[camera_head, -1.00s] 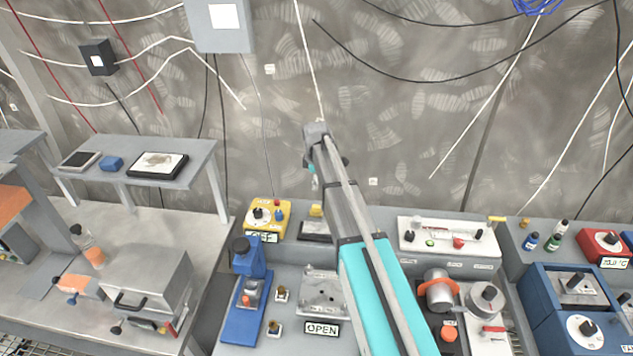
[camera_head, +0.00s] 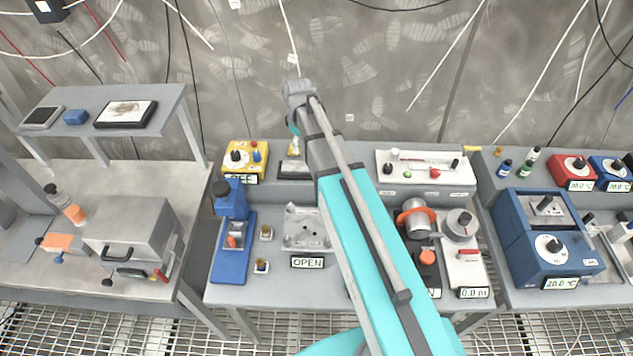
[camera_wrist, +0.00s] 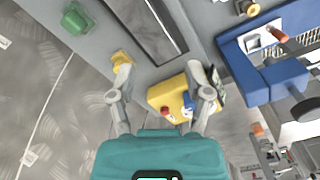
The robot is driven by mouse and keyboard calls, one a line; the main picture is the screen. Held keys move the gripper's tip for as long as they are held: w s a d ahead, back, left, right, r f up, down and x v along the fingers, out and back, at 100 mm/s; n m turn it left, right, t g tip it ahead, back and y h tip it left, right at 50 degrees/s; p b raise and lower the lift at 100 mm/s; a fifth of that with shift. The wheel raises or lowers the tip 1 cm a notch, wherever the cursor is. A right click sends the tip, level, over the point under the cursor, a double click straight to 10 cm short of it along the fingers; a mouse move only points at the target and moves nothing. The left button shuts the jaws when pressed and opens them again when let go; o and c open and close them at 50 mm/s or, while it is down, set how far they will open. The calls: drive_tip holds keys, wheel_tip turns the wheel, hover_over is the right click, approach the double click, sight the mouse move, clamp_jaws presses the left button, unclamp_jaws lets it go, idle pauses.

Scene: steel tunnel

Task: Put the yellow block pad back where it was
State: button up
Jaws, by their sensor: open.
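A small yellow block (camera_wrist: 121,59), which looks like the yellow block pad, shows in the wrist view at the tip of my left finger. I cannot tell whether they touch. It also shows in the head view (camera_head: 298,148), on the back ledge of the middle bench, partly hidden by my arm. My gripper (camera_wrist: 160,72) is open with nothing between its fingertips. Its fingers point toward the ledge, one by the yellow block and one over the yellow control box (camera_wrist: 172,97). In the head view my arm hides most of the gripper.
The yellow control box with an OFF display (camera_head: 244,160) stands left of the block. A dark-topped plate (camera_head: 294,170) lies just in front. A green block (camera_wrist: 77,18) shows in the wrist view. A blue press (camera_head: 232,235) and a metal plate (camera_head: 305,228) stand nearer.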

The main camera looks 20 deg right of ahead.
drive_tip(key=s+m, duration=0.8)
drive_tip(key=s, duration=0.9)
drive_tip(key=shift+d, duration=0.15)
